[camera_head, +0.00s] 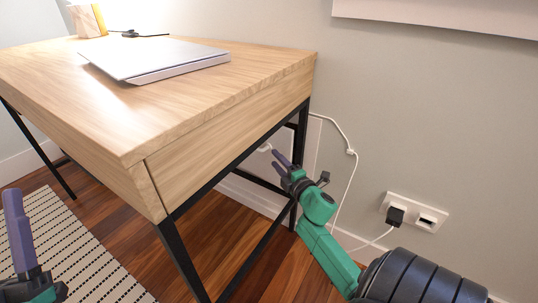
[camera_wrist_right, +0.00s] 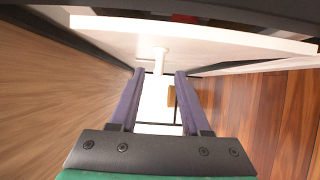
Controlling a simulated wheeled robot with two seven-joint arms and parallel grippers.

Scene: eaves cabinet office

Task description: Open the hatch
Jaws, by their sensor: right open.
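The hatch (camera_head: 309,146) is a pale panel low in the wall, behind the desk's black legs and partly hidden by them. A white handle (camera_head: 264,147) shows just beyond my right fingertips. In the right wrist view the white panel (camera_wrist_right: 215,42) crosses the top, with the white handle (camera_wrist_right: 160,62) sticking out from it. My right gripper (camera_head: 273,158) is open, reaching in under the desk. Its two fingers point at the handle, which lies ahead between them; contact is not clear. My left gripper (camera_head: 20,240) shows only partly at the lower left, away from the hatch.
The wooden desk (camera_head: 210,125) with a black frame stands over the reach, its right legs close to my right gripper. A closed laptop (camera_head: 155,60) lies on top. A white cable (camera_head: 350,175) runs down the wall by a socket (camera_head: 413,212). A striped rug (camera_head: 75,255) lies left.

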